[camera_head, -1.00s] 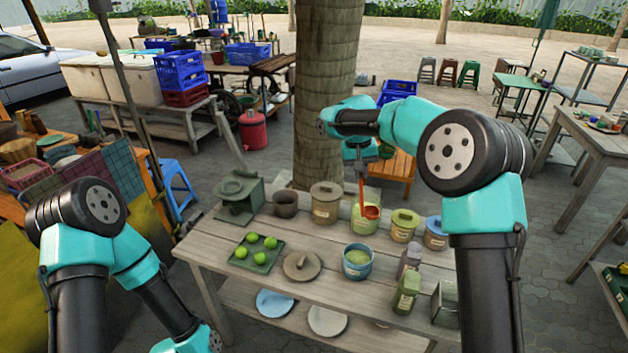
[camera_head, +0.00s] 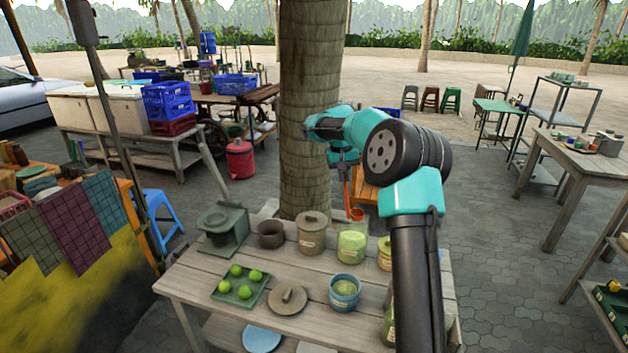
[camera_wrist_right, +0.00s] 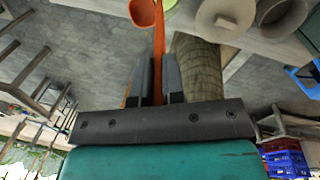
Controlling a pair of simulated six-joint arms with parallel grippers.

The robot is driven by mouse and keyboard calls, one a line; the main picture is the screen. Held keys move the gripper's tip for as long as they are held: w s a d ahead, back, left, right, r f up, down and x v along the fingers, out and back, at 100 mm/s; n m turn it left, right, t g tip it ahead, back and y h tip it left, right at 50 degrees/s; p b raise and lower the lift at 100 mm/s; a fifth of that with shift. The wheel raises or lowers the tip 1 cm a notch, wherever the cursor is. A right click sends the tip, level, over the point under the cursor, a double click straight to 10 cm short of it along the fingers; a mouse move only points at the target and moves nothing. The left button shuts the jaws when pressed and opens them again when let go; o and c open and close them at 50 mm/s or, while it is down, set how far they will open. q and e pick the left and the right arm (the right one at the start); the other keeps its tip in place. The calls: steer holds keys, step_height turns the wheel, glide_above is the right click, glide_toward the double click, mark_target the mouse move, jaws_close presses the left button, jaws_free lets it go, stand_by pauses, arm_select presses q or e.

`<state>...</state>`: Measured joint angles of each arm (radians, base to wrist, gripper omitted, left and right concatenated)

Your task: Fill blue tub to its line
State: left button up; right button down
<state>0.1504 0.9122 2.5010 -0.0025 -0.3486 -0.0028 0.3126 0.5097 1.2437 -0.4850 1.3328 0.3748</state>
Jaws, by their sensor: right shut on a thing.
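My right gripper (camera_head: 345,170) is shut on the handle of an orange ladle (camera_head: 354,214), which hangs down. In the right wrist view the handle runs between the two fingers (camera_wrist_right: 158,82), and the ladle's bowl (camera_wrist_right: 143,12) is at the top edge. The bowl appears just above the rim of an open pale-green tub (camera_head: 352,248) and apart from it; its contents cannot be seen. The blue tub (camera_head: 344,302) stands open in front of the green tub, with green stuff inside. I cannot make out its line. My left gripper is out of view.
A round lid (camera_head: 288,298) lies left of the blue tub, by a green tray (camera_head: 226,292) with several limes. A lidded beige crock (camera_head: 311,240), a dark pot (camera_head: 271,234) and a grey-green stove (camera_head: 222,228) stand behind. My right arm hides the table's right side.

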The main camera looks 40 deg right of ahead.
steer(key=shift+d, duration=0.1)
stand_by(0.4)
step_height(320, 180, down, 12)
steer(key=shift+f, duration=0.2)
stand_by(0.9)
stand_by(0.8)
steer(key=shift+r, duration=5.5)
